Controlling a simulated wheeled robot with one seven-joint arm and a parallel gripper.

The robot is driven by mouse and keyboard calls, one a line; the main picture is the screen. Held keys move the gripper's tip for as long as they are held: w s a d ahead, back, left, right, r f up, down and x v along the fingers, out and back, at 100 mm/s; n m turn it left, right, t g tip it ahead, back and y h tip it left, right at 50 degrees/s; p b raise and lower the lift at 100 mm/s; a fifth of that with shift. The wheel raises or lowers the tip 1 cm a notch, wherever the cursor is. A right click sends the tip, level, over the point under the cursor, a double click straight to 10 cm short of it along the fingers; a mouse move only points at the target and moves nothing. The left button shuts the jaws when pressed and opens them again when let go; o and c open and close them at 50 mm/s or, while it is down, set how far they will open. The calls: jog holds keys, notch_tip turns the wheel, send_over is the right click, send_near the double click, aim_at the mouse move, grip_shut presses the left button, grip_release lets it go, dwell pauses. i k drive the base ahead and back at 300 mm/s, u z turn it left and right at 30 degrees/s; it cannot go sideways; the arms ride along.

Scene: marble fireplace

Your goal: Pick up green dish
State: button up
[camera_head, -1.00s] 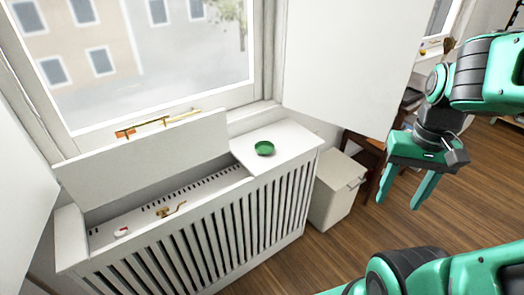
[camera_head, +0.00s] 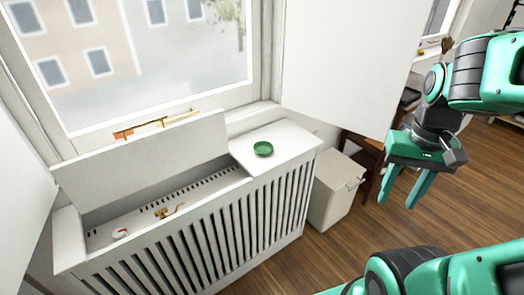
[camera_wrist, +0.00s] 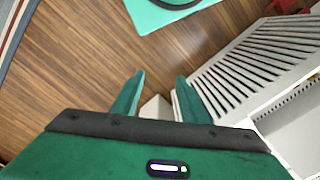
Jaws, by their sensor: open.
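The green dish (camera_head: 263,148) is a small round bowl on the right part of the white radiator cover's top (camera_head: 290,140), below the window. My gripper (camera_head: 399,198) is at the right of the head view, to the right of the dish and well apart from it. Its two green fingers point down, spread and empty. In the wrist view my gripper (camera_wrist: 158,90) shows its open fingers over the wooden floor and the slatted cover front (camera_wrist: 270,50). The dish does not show in the wrist view.
A raised lid (camera_head: 145,160) opens the cover's left part, with a brass valve (camera_head: 168,211) inside. A pale box (camera_head: 335,190) stands on the floor between the cover and my gripper. A white panel (camera_head: 350,60) hangs beside the window. Wooden floor (camera_head: 300,268) is free in front.

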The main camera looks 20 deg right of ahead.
aim_at(263, 148)
jog(key=z, duration=2.1)
jog(key=k, duration=1.1)
jog(key=u, duration=1.6)
jog(key=i, duration=1)
jog(key=z, duration=0.05)
